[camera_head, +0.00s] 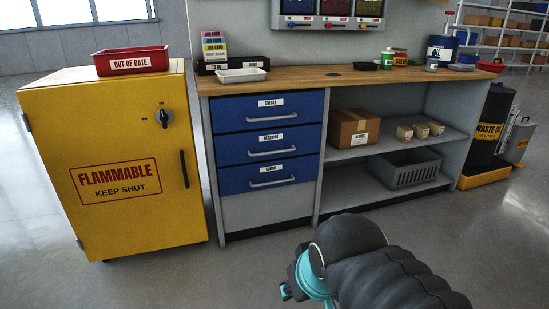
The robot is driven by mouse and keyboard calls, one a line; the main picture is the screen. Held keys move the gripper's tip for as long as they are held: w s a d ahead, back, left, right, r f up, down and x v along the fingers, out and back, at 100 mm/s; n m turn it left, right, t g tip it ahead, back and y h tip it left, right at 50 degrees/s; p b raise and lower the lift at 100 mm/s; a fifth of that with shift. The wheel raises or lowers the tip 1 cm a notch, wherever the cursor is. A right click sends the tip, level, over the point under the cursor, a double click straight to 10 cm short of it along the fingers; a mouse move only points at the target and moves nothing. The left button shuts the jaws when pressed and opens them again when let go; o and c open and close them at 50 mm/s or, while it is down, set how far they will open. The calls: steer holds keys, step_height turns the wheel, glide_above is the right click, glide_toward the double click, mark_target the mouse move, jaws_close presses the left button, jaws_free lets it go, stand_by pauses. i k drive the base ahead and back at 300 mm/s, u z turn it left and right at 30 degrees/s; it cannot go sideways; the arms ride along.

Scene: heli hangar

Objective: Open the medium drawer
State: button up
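The medium drawer (270,145) is the middle one of three blue drawers in a grey workbench with a wooden top. It carries a white label and a silver bar handle (271,153), and it is shut. The small drawer (268,109) above and the large drawer (271,174) below look shut too. My dark arm with a teal band reaches in at the lower right, in front of the bench and apart from the drawers. The fingers of my gripper are not visible.
A yellow flammable cabinet (115,200) stands left of the drawers, with a red tray (131,60) on top. Open shelves right of the drawers hold a cardboard box (352,128), small boxes and a grey crate (405,172). The floor (190,280) before the bench is clear.

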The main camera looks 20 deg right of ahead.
mark_target(231, 149)
steer(key=u, duration=0.5)
steer(key=i, duration=0.95)
steer(key=z, duration=0.55)
